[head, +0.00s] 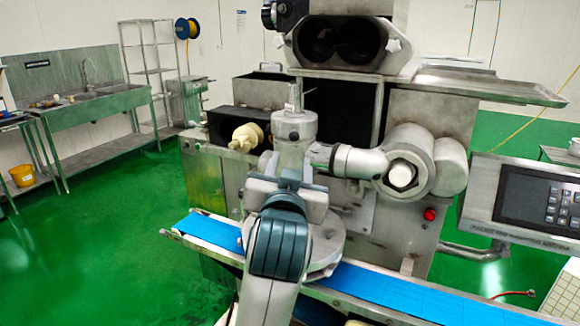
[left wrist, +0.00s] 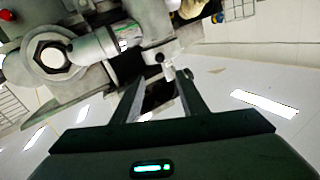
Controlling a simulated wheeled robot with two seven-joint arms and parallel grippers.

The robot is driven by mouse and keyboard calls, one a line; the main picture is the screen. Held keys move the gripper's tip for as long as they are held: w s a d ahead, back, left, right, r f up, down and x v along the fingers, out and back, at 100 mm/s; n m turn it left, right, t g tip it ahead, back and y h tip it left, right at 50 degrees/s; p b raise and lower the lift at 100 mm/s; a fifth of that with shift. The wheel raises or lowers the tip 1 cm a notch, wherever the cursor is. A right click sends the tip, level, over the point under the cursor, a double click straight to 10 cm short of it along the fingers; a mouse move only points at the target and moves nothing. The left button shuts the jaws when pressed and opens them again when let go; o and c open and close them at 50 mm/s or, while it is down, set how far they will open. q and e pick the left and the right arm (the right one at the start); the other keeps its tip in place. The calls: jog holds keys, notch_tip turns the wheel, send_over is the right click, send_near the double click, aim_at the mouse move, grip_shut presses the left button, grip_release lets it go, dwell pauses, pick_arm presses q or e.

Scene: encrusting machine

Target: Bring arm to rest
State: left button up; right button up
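My left arm (head: 281,245) rises from the bottom middle of the head view, in front of the encrusting machine (head: 225,180). My left gripper (head: 287,172) is beside the machine's upright metal nozzle part (head: 296,130), and the arm partly hides it. In the left wrist view my left gripper (left wrist: 160,76) shows two fingers spread apart with a gap between them. Machine parts show beyond the fingertips, and nothing is clearly held. I cannot tell whether the fingers touch the machine. My right gripper is in neither view.
A blue conveyor belt (head: 385,287) crosses below my arm. A thick pipe joint with a hex nut (head: 402,174) juts out at the right. A control panel (head: 530,200) stands at the far right. A sink bench (head: 95,112) is at the left, with open green floor (head: 125,225) before it.

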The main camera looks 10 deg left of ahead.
pick_arm(q)
jog(key=s+a+f+g, duration=0.2)
jog(key=s+a+f, duration=0.15)
jog(key=f, duration=0.75)
jog(key=s+a+f+g, duration=0.2)
jog(key=s+f+g, duration=0.15)
jog(key=f, duration=0.75)
jog(key=s+a+f+g, duration=0.2)
jog(key=s+a+f, duration=0.15)
jog(key=f, duration=0.75)
jog(key=s+a+f+g, duration=0.2)
jog(key=s+f, duration=0.4)
jog(key=s, duration=0.4)
jog(key=s+a+f+g+h, duration=0.1)
jog(key=s+a+f+g, duration=0.15)
jog(key=s+f, duration=0.6)
jog(key=s+a+f+g, duration=0.2)
jog(key=s+f+g, duration=0.15)
jog(key=s, duration=0.75)
notch_tip(320, 180, down, 29)
jog(key=s, duration=0.1)
jog(key=s+a+f+g, duration=0.1)
jog(key=s+a+f, duration=0.2)
jog(key=s+f, duration=1.5)
jog(key=shift+f+m+b, duration=0.15)
jog(key=shift+m+b, duration=0.15)
jog(key=shift+m, duration=0.1)
